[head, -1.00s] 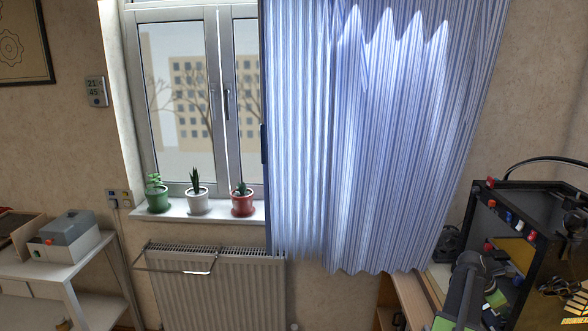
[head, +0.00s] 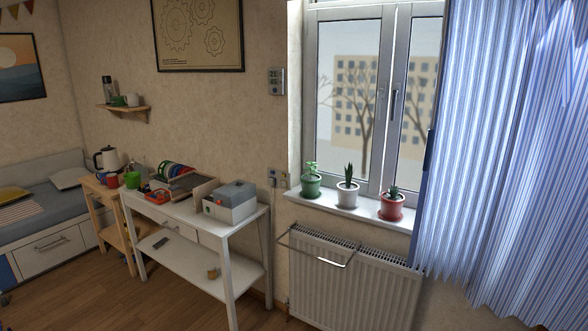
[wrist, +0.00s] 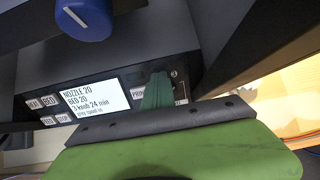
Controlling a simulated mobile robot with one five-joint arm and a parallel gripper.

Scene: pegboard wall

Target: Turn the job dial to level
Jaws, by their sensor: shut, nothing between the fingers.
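In the wrist view, a blue round dial (wrist: 84,18) with a white pointer line sits at the top left of a dark machine panel. Its upper part is cut off by the frame edge, and no job labels around it are readable. My gripper (wrist: 157,92) is shut and empty. Its green tip is in front of the panel, right of the lit display and below and right of the dial, apart from the dial. I cannot tell whether it touches the panel. The head view shows neither dial nor gripper.
A lit display (wrist: 91,97) reads "NOZZLE 20, BED 20". Small labelled buttons flank it; my gripper partly covers the PRINT button (wrist: 138,94). In the head view, a white table (head: 255,213) holds a grey box, a radiator (head: 350,285) stands under the window, and wooden floor is open in front.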

